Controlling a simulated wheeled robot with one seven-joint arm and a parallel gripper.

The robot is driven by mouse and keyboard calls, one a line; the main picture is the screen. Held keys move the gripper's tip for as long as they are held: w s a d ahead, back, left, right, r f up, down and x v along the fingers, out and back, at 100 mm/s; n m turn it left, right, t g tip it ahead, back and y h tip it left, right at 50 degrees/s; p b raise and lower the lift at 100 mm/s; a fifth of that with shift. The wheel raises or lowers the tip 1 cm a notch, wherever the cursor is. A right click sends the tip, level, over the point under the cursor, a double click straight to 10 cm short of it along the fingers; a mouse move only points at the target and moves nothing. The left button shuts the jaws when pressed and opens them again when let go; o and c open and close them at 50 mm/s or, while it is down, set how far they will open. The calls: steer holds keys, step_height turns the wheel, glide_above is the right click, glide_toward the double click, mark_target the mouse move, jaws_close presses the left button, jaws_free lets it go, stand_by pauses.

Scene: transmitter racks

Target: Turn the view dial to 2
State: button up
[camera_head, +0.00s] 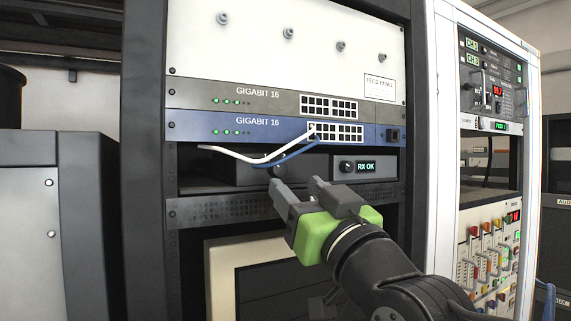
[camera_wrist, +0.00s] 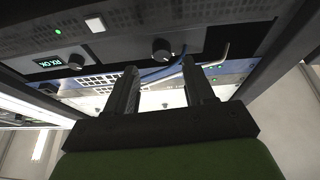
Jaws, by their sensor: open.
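A dark rack unit with a lit "RX OK" display (camera_head: 367,166) sits below the blue switch. A small round knob (camera_head: 347,166) is beside the display; it also shows in the wrist view (camera_wrist: 76,61). A larger round knob (camera_wrist: 162,49) is on the same front, just beyond my fingertips in the wrist view. In the head view this knob (camera_head: 278,168) is partly hidden near the cables. I cannot read dial labels or numbers, nor tell which knob is the view dial. My gripper (camera_head: 294,184) is open and empty in front of the unit, its fingertips (camera_wrist: 160,68) apart.
A white cable (camera_head: 245,157) and a blue cable (camera_head: 293,153) droop from the blue switch (camera_head: 270,126) across the unit's front, close to my fingers. A perforated panel (camera_head: 225,208) lies below. A white rack (camera_head: 490,220) stands at right.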

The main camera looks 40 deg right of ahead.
mark_target(280, 171)
steer(key=x, duration=0.2)
steer(key=p+x, duration=0.1)
steer(key=x, duration=0.1)
steer(key=shift+w+a+r, duration=0.15)
steer(key=shift+r, duration=0.15)
steer(key=shift+w, duration=0.25)
steer(key=shift+s, duration=0.15)
steer(key=c, duration=0.3)
steer(key=shift+f, duration=0.1)
jaws_close()
